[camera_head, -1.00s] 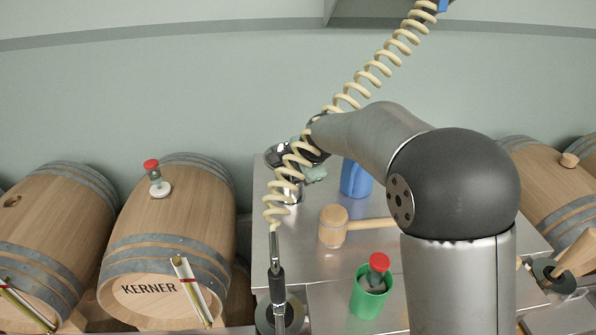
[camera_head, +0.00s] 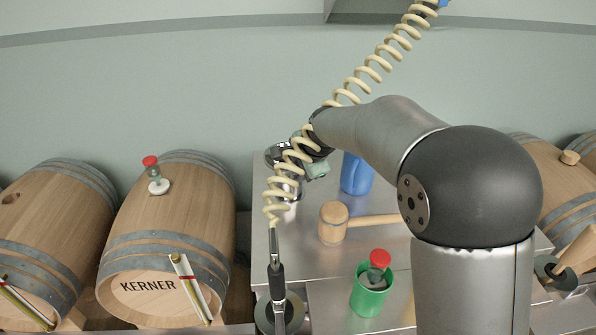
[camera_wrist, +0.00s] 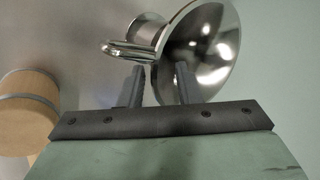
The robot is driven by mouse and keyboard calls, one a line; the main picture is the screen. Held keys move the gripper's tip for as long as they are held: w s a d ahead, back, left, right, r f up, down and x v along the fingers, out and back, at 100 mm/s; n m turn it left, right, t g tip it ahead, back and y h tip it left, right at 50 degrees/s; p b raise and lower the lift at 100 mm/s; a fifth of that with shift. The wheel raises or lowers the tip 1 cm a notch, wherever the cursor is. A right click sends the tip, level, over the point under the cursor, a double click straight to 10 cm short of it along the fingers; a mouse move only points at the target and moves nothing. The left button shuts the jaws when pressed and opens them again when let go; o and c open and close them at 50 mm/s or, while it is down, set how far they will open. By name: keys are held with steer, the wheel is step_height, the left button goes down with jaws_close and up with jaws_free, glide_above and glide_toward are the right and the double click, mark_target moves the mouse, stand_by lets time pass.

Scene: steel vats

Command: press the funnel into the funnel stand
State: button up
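The steel funnel (camera_wrist: 208,50) shows in the wrist view, its shiny bowl just beyond my fingertips and its looped handle (camera_wrist: 128,50) to the left. In the head view the funnel (camera_head: 274,154) is partly hidden by the coiled hose. A steel piece with a flared end beside the bowl looks like the funnel stand (camera_wrist: 147,28); whether the funnel is seated in it, I cannot tell. My gripper (camera_wrist: 160,68) is open, with a clear gap between its fingers near the handle. In the head view its green body is beside the funnel, with the fingers hidden.
A wooden mallet (camera_head: 334,223), blue jug (camera_head: 356,173) and green cup (camera_head: 371,292) with a red-topped piece (camera_head: 379,262) stand on the steel table. The coiled hose (camera_head: 368,72) hangs across my arm with a dark nozzle (camera_head: 276,284). Barrels (camera_head: 165,245) flank the table.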

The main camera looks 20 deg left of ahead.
steer(key=b+v, duration=0.1)
steer(key=v, duration=1.5)
steer(key=s+d+f+n+g+h, duration=0.1)
steer(key=s+d+f+n, duration=0.1)
steer(key=s+d+f, duration=0.3)
steer(key=s+d+f+n+h, duration=0.1)
steer(key=s+d+f, duration=0.15)
steer(key=d, duration=0.45)
steer(key=s+d+f+n+g+h, duration=0.1)
steer(key=s+d+f+n, duration=0.1)
steer(key=s+d, duration=0.35)
steer(key=s+d+f+n+g+h, duration=0.1)
steer(key=s+d+f+n, duration=0.3)
steer(key=s+d+f, duration=0.5)
steer(key=s+d+g, duration=0.1)
steer(key=s, duration=0.2)
steer(key=shift+s+d, duration=0.15)
steer(key=shift+s, duration=0.2)
steer(key=shift+r, duration=0.1)
